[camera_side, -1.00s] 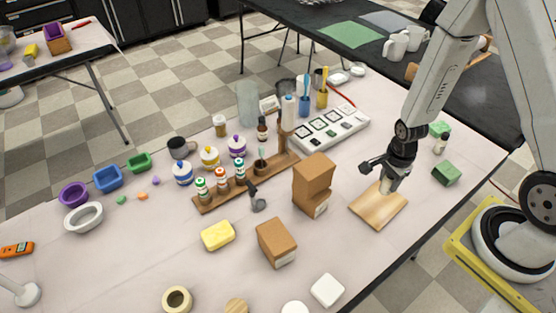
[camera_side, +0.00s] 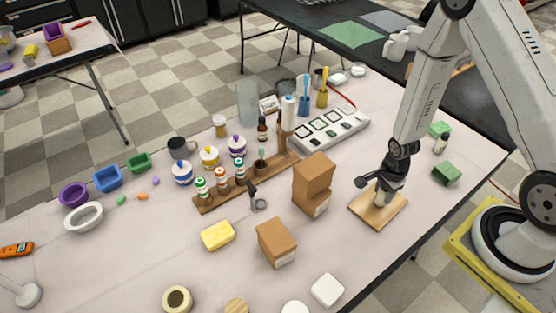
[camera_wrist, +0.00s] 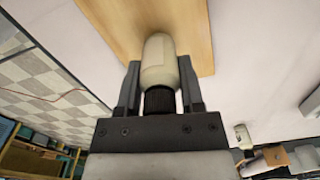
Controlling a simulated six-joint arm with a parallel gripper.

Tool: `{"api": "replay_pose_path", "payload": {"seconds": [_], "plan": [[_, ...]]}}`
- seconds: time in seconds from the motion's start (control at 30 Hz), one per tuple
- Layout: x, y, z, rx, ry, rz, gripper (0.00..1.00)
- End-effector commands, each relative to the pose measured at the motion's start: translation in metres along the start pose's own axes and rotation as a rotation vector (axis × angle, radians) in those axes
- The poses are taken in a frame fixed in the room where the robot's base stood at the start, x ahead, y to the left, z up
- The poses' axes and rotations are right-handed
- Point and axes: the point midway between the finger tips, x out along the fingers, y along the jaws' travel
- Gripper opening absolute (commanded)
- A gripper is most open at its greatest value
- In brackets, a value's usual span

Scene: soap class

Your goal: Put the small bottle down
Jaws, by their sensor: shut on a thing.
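My gripper (camera_side: 384,189) is shut on a small cream bottle (camera_wrist: 159,66) with a black ribbed cap. In the wrist view the bottle sits between the two dark fingers, with the wooden board (camera_wrist: 195,40) beyond it. In the side view the bottle (camera_side: 380,196) shows only in part below the fingers, low over the middle of the wooden board (camera_side: 372,215). I cannot tell whether its base touches the board.
Brown boxes (camera_side: 277,243) stand left of the board, the stacked ones (camera_side: 312,183) closest. Green blocks (camera_side: 447,172) and another small bottle (camera_side: 440,145) are to its right. The table's front edge runs close by the board.

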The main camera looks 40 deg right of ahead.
Motion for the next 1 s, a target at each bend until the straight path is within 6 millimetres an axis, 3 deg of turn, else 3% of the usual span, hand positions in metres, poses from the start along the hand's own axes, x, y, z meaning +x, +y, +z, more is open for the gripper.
{"api": "replay_pose_path", "payload": {"seconds": [0.47,0.5,0.6,1.0], "plan": [[0.0049,0.0003,0.0,0.0,0.0,0.0,0.0],[0.0054,0.0003,0.0,0.0,0.0,0.0,0.52],[0.005,0.0002,0.0,0.0,0.0,0.0,0.83],[0.004,0.0002,0.0,0.0,0.0,0.0,0.84]]}}
